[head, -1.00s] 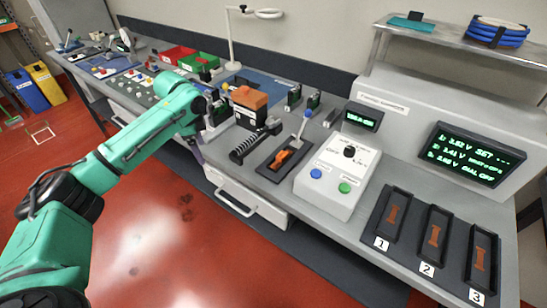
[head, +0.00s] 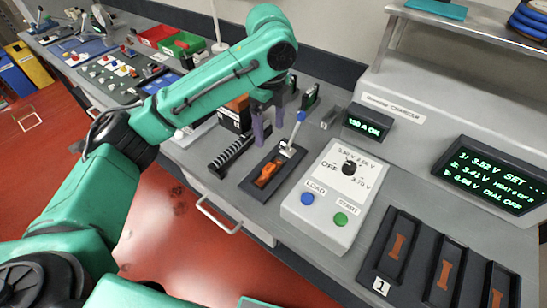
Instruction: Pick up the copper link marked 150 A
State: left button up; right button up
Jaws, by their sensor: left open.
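A copper-orange piece (head: 268,174) lies in a black fixture with a blue-knobbed lever (head: 292,138). I cannot read a marking on it. Three copper links also lie in black trays at the lower right: one in the tray by label 1 (head: 396,247), one in the middle tray (head: 443,275) and one at the right (head: 496,298). Their markings are too small to read. My left gripper (head: 268,128), with purple fingers pointing down, is open and empty. It is above and behind the fixture, in front of the orange-topped block. My right gripper is out of view.
A white control box (head: 333,196) with a dial and LOAD and START buttons stands right of the fixture. A black ribbed part (head: 232,155) lies left of the fixture. A shelf stands at the back right.

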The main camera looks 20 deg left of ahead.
pick_arm(q)
send_over(269, 167)
jog(key=f, duration=0.5)
jog(key=shift+s+f, duration=0.25)
jog(key=shift+f, duration=0.1)
jog(key=f+p, duration=0.1)
jog(key=f, duration=0.2)
jog(key=f+p, duration=0.1)
jog(key=f, duration=0.2)
jog(key=shift+w+f, duration=0.2)
jog(key=shift+f, duration=0.25)
jog(key=shift+c, duration=1.2)
grip_shut()
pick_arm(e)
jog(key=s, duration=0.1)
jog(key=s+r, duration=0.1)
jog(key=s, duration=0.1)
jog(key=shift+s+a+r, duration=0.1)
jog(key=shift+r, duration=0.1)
